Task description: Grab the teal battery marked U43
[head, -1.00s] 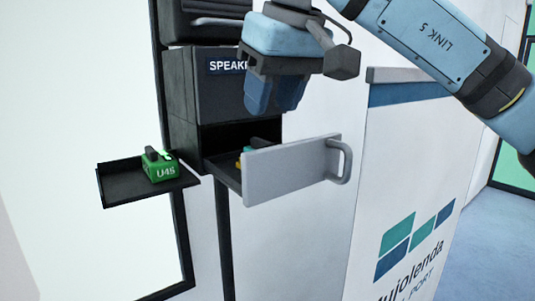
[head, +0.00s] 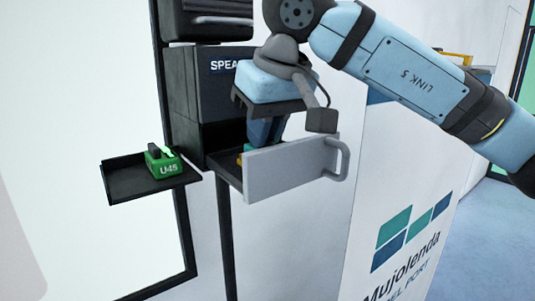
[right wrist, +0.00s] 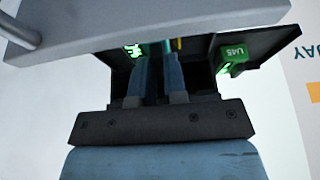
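No marking U43 can be read in either view. A small teal and yellow thing (head: 240,159) shows partly inside the drawer (head: 285,172), mostly hidden by the drawer front and my right gripper. My right gripper (head: 265,132) points down into the open drawer, its fingertips hidden behind the drawer front. In the right wrist view its two blue fingers (right wrist: 160,75) have a narrow dark gap between them. A bright green marking (right wrist: 133,50) and a yellow strip (right wrist: 178,44) lie beside them. I cannot see whether anything is held. My left gripper is not in view.
A green battery marked U45 (head: 163,164) sits on a small black side tray (head: 125,182) left of the drawer. The dark box labelled SPEA… (head: 212,100) stands right above the drawer. The grey drawer handle (head: 343,160) sticks out to the right.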

